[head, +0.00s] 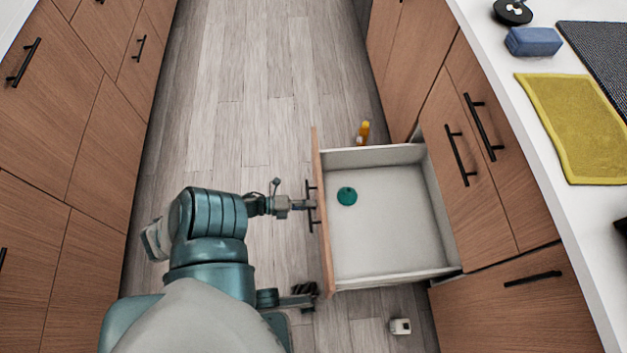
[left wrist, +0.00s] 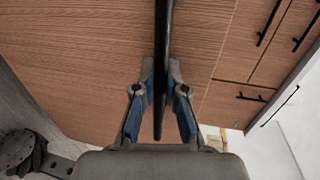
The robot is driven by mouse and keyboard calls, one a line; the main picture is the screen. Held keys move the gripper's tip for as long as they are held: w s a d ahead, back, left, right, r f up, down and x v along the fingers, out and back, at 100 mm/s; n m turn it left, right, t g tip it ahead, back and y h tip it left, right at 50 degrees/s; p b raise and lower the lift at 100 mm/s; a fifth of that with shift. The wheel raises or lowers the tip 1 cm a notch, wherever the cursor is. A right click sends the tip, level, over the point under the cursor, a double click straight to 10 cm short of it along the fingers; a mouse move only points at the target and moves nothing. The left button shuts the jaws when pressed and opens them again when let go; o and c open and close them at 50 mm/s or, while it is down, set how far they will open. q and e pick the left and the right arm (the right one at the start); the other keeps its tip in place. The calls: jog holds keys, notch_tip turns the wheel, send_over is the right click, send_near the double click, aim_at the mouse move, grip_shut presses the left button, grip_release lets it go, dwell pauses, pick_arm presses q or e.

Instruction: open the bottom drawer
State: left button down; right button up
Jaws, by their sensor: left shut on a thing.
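The wood-fronted drawer (head: 395,225) of the right cabinet row stands well out over the floor in the head view, its pale inside showing. A small teal round object (head: 347,196) lies in it. My left gripper (head: 306,204) is at the drawer front, shut on its black bar handle (head: 312,188). In the left wrist view the dark handle (left wrist: 162,50) runs between the two fingers (left wrist: 160,103), with the wood drawer front (left wrist: 80,60) behind. My right gripper (head: 304,290) shows as a dark shape near the drawer's near corner; its jaws are unclear.
A yellow-orange bottle (head: 363,132) stands on the floor beyond the drawer. A small white object (head: 400,326) lies on the floor on the near side. Another cabinet row (head: 60,130) lines the left. The wood floor (head: 230,80) between the rows is clear ahead.

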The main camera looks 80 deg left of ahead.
pick_arm(q)
jog(key=shift+s+d+f, duration=0.15)
jog(key=shift+d+f, duration=0.15)
jog(key=shift+d, duration=0.05)
jog(key=c, duration=1.3)
grip_release()
jog(key=shift+o, duration=0.4)
jog(key=shift+r, duration=0.15)
jog(key=shift+a, duration=0.1)
jog(key=d+v, duration=0.1)
jog(key=v, duration=1)
jog(key=shift+s+a, duration=0.35)
jog(key=shift+a, duration=0.2)
jog(key=shift+r, duration=0.1)
